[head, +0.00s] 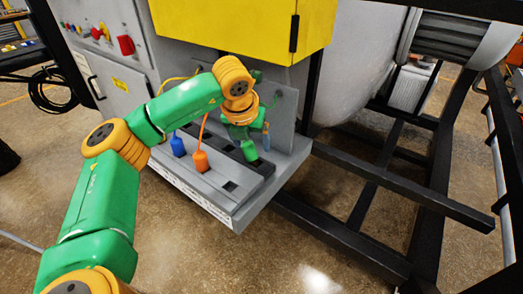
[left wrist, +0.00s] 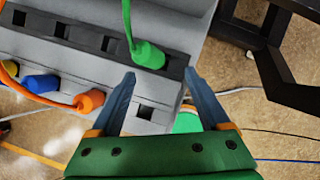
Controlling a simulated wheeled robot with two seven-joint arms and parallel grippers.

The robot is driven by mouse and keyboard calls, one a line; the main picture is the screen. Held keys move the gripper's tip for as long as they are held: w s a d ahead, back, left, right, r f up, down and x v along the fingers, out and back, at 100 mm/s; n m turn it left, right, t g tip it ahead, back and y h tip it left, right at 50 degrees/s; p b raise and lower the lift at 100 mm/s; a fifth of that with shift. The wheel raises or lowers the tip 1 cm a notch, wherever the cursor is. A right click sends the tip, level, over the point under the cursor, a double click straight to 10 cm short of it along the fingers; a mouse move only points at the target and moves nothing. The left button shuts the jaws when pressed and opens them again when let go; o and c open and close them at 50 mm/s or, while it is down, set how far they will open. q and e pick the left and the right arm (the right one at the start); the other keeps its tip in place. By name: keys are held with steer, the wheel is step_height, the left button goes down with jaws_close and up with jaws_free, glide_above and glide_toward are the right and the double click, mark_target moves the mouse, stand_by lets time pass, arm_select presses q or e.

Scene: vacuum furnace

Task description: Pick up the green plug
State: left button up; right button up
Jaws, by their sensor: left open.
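The green plug (head: 249,150) stands in the back row of the grey socket ledge (head: 243,208), its green cord rising from it. In the left wrist view the green plug (left wrist: 149,56) is just beyond my fingertips, roughly between their lines, with its cord running up. My left gripper (left wrist: 160,78) is open and empty, one finger on each side of a clear gap. In the head view my left gripper (head: 246,134) is above and close to the plug, partly hidden by my wrist. My right gripper is in neither view.
A blue plug (head: 177,146) and an orange plug (head: 201,160) with cords stand in the ledge's front row, left of the green one. Empty square sockets show nearby. A yellow box (head: 235,30) overhangs the ledge, and a black frame (head: 340,228) stands to the right.

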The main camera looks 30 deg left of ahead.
mark_target(256, 154)
arm_select(q)
steer(key=p+x, duration=0.2)
steer(key=x, duration=0.5)
steer(key=shift+w+a, duration=0.1)
steer(key=shift+w, duration=0.1)
jaws_close()
